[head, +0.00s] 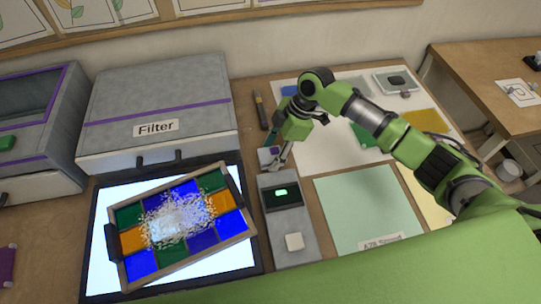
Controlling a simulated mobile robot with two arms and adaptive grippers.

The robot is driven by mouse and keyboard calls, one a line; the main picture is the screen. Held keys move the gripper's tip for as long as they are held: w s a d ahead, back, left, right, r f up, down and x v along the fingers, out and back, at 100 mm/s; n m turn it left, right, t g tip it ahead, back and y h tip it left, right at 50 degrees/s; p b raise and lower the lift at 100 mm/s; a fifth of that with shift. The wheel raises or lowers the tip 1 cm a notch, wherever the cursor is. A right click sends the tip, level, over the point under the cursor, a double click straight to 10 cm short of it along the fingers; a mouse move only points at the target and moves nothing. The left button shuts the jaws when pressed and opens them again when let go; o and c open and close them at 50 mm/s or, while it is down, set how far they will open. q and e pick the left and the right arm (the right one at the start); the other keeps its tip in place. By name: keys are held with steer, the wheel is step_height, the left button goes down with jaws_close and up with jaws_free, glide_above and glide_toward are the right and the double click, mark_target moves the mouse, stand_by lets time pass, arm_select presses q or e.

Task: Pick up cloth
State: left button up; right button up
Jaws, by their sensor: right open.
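No item can be told as the cloth with certainty. My right gripper (280,162) reaches in from the right and points down, its jaws open, at the back end of the grey device with a small green screen (283,194). A small pale grey and bluish item (266,156) lies right beside its fingers; it is too small to tell whether it is cloth or whether the fingers touch it. My left gripper is not in view.
A framed panel of coloured glass (141,264) with clear shards on it lies on a lit white board (102,283). A grey filter box (155,105) stands behind. A pale green sheet (355,205) lies right. Several coloured pieces lie on a white sheet (315,150).

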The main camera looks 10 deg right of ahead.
mark_target(266, 156)
steer(key=c, duration=0.9)
steer(key=shift+o, duration=0.2)
steer(key=shift+r, duration=0.1)
steer(key=shift+r+b, duration=0.3)
steer(key=shift+r, duration=0.2)
step_height(266, 156, up, 2)
steer(key=shift+s+r+b, duration=0.15)
steer(key=shift+r+b, duration=0.05)
steer(key=shift+b, duration=0.15)
steer(key=s+a+r+b, duration=0.2)
steer(key=s+a+r, duration=0.1)
steer(key=s+r, duration=0.6)
steer(key=s, duration=0.4)
steer(key=shift+s+r, duration=0.2)
steer(key=shift+r, duration=0.1)
